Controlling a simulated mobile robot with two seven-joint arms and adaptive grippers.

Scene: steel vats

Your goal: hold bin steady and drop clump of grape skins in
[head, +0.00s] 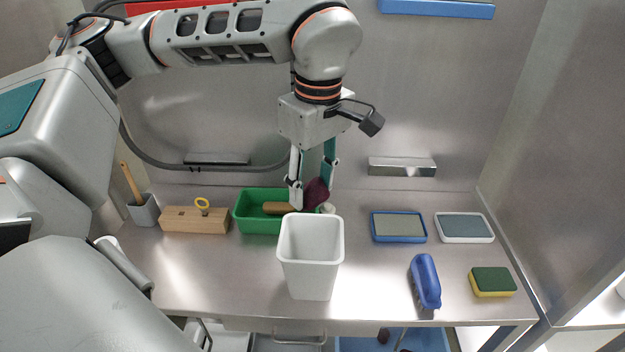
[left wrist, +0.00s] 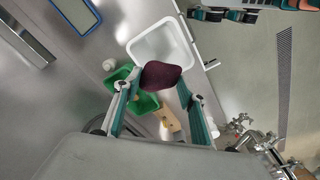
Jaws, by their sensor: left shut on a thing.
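My left gripper (head: 312,188) points down and is shut on a dark purple clump of grape skins (head: 317,192). The clump also shows between the fingers in the left wrist view (left wrist: 162,75). A white bin (head: 311,262) stands upright and open on the steel counter. The clump is just behind the bin's back rim in the head view and overlaps the bin's edge (left wrist: 139,47) in the left wrist view. Teal and grey parts of my right gripper (left wrist: 240,14) show at the top right of the left wrist view, partly cut off; none touches the bin.
A green tray (head: 250,222) with a wooden-handled tool (head: 277,208) lies behind the bin. A wooden block (head: 190,222) and grey cup (head: 143,210) stand left. Right are two framed pads (head: 398,227) (head: 464,227), a blue brush (head: 425,281) and a sponge (head: 492,281).

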